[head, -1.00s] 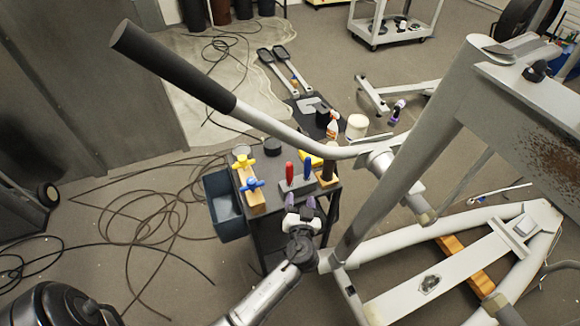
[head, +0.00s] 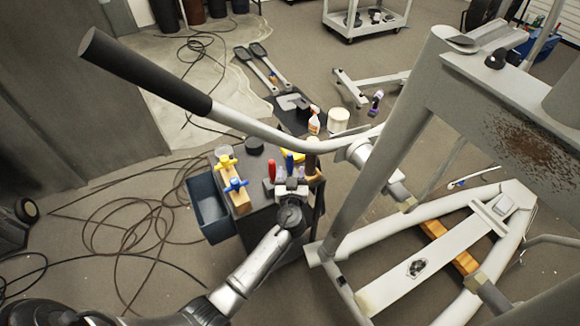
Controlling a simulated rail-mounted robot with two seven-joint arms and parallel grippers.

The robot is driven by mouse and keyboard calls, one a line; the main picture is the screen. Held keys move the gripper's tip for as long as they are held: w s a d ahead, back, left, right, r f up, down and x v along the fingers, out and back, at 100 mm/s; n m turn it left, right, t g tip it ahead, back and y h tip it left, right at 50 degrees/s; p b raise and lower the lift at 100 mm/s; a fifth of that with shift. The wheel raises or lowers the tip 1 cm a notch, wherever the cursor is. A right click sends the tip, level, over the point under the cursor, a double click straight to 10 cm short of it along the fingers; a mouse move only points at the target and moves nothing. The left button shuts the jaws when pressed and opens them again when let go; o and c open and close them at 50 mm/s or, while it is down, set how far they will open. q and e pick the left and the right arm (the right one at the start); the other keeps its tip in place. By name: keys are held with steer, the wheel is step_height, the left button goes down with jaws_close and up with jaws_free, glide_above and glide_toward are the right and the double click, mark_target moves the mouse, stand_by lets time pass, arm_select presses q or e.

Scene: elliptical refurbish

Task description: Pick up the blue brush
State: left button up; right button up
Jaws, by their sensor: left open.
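The blue upright handle (head: 289,164), which looks like the blue brush, stands beside a red handle (head: 271,170) in a grey holder on the small dark cart (head: 262,222). Its lower part is hidden behind my left gripper. My left gripper (head: 291,184) is open over the near side of the holder, just in front of the blue handle. I cannot tell whether its fingers touch or surround the handle. My right gripper is out of view.
A spray bottle (head: 314,122) and white tub (head: 339,120) are behind. The elliptical's grey handlebar (head: 255,128) crosses above; its frame (head: 380,170) blocks the right.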

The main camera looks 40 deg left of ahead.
mark_target(290, 164)
arm_select(q)
steer(key=shift+f+p+x, duration=0.2)
steer(key=shift+p+x, duration=0.1)
steer(key=shift+x, duration=2.35)
steer(key=shift+s+a, duration=0.1)
steer(key=c, duration=1)
steer(key=shift+r, duration=0.1)
